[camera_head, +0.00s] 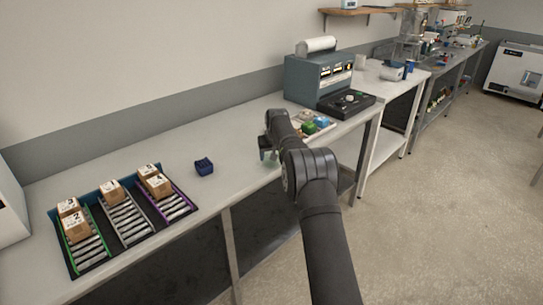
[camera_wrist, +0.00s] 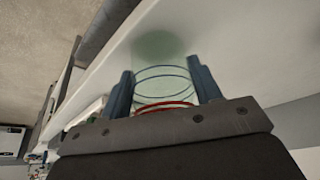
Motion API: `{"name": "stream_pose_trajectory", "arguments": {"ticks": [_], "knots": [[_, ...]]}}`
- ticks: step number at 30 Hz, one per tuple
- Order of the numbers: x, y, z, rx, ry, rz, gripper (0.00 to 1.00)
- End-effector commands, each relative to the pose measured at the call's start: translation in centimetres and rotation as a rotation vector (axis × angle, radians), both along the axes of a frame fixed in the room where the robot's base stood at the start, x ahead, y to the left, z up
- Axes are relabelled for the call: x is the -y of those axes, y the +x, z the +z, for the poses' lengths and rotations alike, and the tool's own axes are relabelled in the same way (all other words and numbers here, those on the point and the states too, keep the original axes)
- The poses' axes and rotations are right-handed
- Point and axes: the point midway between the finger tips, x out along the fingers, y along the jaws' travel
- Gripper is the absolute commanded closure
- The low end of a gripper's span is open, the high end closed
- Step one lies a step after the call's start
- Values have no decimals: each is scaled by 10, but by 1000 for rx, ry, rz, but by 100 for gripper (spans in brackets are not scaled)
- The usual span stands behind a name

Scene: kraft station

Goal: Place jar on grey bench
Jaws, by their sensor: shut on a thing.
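A clear, green-tinted jar (camera_wrist: 163,90) with dark rings and a red ring near my palm is between the two blue fingers of my gripper (camera_wrist: 162,74) in the wrist view. The gripper is shut on it. In the head view my gripper (camera_head: 268,153) is over the front part of the long light-grey bench (camera_head: 225,148), and the jar is mostly hidden there. The bench top also shows behind the jar in the wrist view (camera_wrist: 240,45). I cannot tell whether the jar touches the bench.
A tray of coloured pieces (camera_head: 318,127) lies just right of my gripper, with a blue-grey machine (camera_head: 318,75) behind. A small dark-blue bin (camera_head: 204,167) and a rack of boxes (camera_head: 125,222) stand to the left. The bench between bin and gripper is clear.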

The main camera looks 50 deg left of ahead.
Motion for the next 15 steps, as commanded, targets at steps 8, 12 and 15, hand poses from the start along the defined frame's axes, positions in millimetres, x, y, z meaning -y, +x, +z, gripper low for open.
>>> {"name": "stream_pose_trajectory", "arguments": {"ticks": [8,12,15], "knots": [[0,0,-3,2,3,0,69],[0,0,-7,1,2,0,40],[0,0,-6,1,2,0,21]]}}
